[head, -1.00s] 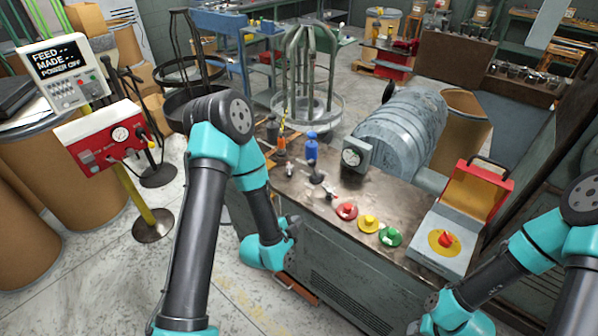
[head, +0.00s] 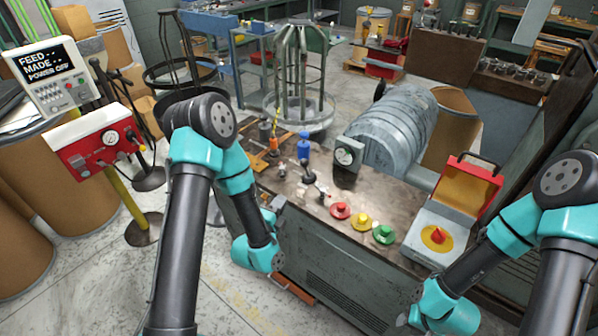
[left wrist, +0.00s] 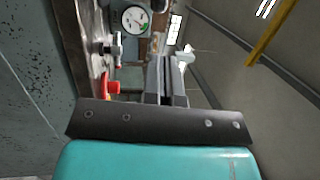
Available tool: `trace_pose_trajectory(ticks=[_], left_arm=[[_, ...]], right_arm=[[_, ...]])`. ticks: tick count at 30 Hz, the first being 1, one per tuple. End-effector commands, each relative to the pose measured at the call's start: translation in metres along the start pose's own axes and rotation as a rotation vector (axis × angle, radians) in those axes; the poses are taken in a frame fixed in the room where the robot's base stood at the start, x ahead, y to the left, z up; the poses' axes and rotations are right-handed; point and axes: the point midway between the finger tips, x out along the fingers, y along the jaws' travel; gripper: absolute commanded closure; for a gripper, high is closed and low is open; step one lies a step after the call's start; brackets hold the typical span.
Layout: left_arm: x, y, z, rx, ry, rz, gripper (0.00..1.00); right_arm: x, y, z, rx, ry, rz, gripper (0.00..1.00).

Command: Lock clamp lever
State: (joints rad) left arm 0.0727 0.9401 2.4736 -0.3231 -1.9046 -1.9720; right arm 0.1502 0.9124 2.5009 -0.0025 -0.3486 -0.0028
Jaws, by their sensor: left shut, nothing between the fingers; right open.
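My left gripper (head: 274,207) is low at the bench's left edge, apart from the lever. In the left wrist view its fingers (left wrist: 166,82) are shut with nothing between them. A metal fitting (left wrist: 115,48) and a red knob (left wrist: 111,87) show left of the fingers there. My right gripper (head: 404,319) is at the bench's front right, mostly hidden by its own wrist; it is open.
Red (head: 340,211), yellow (head: 362,222) and green (head: 383,234) buttons line the bench front. A grey box with a red knob (head: 438,235) stands right of them. A gauge (head: 345,156) sits before a grey ribbed drum (head: 395,130). A red control box (head: 97,143) stands left.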

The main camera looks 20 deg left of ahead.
Motion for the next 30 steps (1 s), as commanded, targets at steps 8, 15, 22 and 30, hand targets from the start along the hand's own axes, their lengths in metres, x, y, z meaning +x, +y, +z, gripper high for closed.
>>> trace_pose_trajectory(ticks=[8, 15, 22, 30], left_arm=[[0.029, -0.001, 0.0, 0.001, 0.001, -0.004, 1.0], [0.069, -0.001, 0.0, 0.0, 0.0, -0.004, 1.0], [0.107, -0.001, 0.0, 0.0, 0.0, -0.003, 1.0], [0.135, 0.0, 0.0, 0.0, 0.001, 0.0, 1.0]], right_arm=[[0.0, 0.0, 0.0, 0.0, 0.0, 0.0, 0.57], [0.0, 0.0, 0.0, 0.0, 0.0, 0.0, 0.57], [0.0, 0.0, 0.0, 0.0, 0.0, 0.0, 0.57], [0.0, 0.0, 0.0, 0.0, 0.0, 0.0, 0.57]])
